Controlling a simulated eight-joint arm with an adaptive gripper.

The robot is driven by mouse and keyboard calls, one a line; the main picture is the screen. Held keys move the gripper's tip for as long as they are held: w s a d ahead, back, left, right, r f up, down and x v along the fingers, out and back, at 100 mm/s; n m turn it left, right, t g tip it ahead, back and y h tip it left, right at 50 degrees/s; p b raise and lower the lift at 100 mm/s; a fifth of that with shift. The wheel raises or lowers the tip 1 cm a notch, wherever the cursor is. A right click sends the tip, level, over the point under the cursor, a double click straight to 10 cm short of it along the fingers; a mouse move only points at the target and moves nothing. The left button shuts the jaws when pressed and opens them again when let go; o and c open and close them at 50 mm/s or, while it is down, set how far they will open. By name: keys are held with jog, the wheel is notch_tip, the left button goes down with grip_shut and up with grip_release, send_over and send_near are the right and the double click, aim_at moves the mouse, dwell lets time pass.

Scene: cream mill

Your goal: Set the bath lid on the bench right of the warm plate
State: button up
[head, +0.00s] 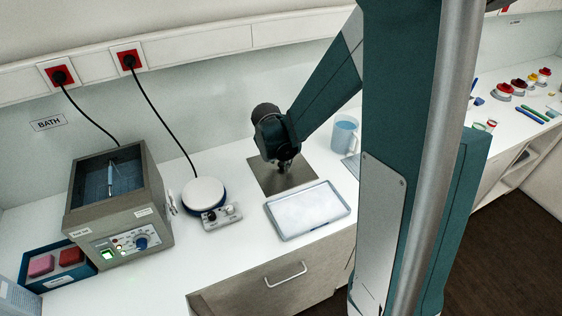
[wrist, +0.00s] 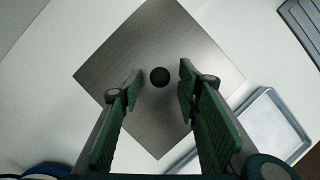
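The bath lid (head: 265,181) is a square grey metal plate with a round black knob, seen whole in the wrist view (wrist: 150,45). It appears to lie flat on the bench, right of the warm plate (head: 204,191), a white disc with a blue rim. My gripper (head: 285,168) is above the lid. In the wrist view my gripper (wrist: 158,92) is open, its green-padded fingers apart with the knob showing between and just beyond their tips. Nothing is held. The bath (head: 118,212), a grey box at left, has its top uncovered, with something slim inside.
A pale tray (head: 307,211) lies close in front of and right of the lid. A blue mug (head: 343,134) stands behind right. A small knobbed control box (head: 222,216) sits before the warm plate. A blue rack (head: 55,264) is left of the bath.

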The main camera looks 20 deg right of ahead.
jog(key=p+v, duration=0.1)
jog(key=v, duration=0.9)
jog(key=shift+r, duration=0.35)
jog(key=shift+s, duration=0.1)
jog(key=shift+a, duration=0.1)
dwell(0.4)
jog(key=s+a+r+m+t+y, duration=0.1)
jog(key=s+a+r+m, duration=0.1)
jog(key=s+r+m, duration=0.2)
jog(key=s+a+r+m+t+y, duration=0.1)
jog(key=s+a+r+m, duration=0.2)
jog(key=s+m, duration=0.8)
jog(key=s+a+r+m+t+y, duration=0.1)
jog(key=s+a+r+m+t, duration=0.1)
jog(key=s+r+m, duration=0.3)
jog(key=shift+s+a+m, duration=0.65)
jog(key=shift+s+m, duration=1)
jog(key=shift+m, duration=1.85)
